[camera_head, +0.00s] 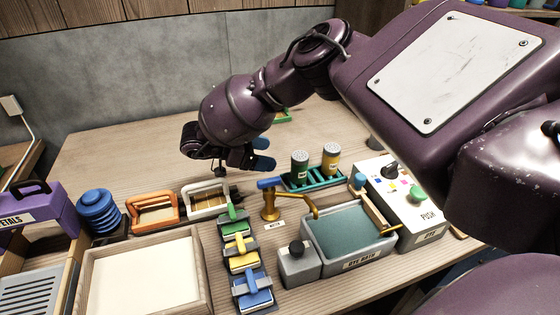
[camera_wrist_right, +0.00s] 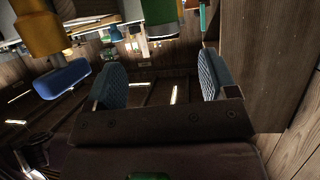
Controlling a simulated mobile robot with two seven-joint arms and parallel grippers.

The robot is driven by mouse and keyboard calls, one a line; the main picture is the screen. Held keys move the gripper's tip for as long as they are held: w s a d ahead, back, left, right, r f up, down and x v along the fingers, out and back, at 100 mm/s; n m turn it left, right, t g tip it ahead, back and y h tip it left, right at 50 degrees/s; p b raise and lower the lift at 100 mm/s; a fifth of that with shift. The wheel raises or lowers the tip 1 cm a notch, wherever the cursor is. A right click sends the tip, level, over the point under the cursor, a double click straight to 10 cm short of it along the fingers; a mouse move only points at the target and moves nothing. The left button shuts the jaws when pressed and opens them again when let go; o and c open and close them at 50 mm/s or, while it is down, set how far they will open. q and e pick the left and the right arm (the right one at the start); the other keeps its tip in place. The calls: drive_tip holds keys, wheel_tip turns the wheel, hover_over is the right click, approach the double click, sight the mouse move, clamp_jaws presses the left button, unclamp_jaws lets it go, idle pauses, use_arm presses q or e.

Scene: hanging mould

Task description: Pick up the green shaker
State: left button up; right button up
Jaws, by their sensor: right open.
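A green body, which looks like the green shaker (camera_wrist_right: 160,12), shows past the fingers at the top edge, partly cut off. My left gripper is not in view.
A brass tap (camera_head: 270,203) with a blue handle stands just in front of the gripper. A grey dye bath (camera_head: 349,236) and a white box with a green button (camera_head: 414,193) lie to the right. The table behind the arm is mostly clear.

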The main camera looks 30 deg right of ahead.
sight(300, 160)
drive_tip(key=x, duration=0.6)
drive_tip(key=shift+a+f+b, duration=0.1)
drive_tip(key=shift+f+b, duration=0.2)
drive_tip(key=shift+f, duration=0.1)
drive_tip(key=x, duration=0.4)
drive_tip(key=shift+w+f+b, duration=0.1)
drive_tip(key=shift+f+b, duration=0.2)
drive_tip(key=shift+b, duration=0.1)
drive_tip(key=shift+d, duration=0.4)
drive_tip(key=c, duration=0.8)
drive_tip(key=shift+c, duration=1)
drive_tip(key=shift+r, duration=0.5)
wheel_tip(300, 160, up, 7)
drive_tip(key=shift+r+p, duration=0.2)
drive_tip(key=shift+p, duration=1.05)
use_arm(q)
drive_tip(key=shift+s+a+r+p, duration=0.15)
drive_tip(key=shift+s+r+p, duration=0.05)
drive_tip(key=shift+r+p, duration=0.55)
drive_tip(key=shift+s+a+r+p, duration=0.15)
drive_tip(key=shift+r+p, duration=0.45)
drive_tip(key=shift+p, duration=0.15)
use_arm(e)
wheel_tip(300, 160, up, 12)
drive_tip(key=shift+f, duration=0.2)
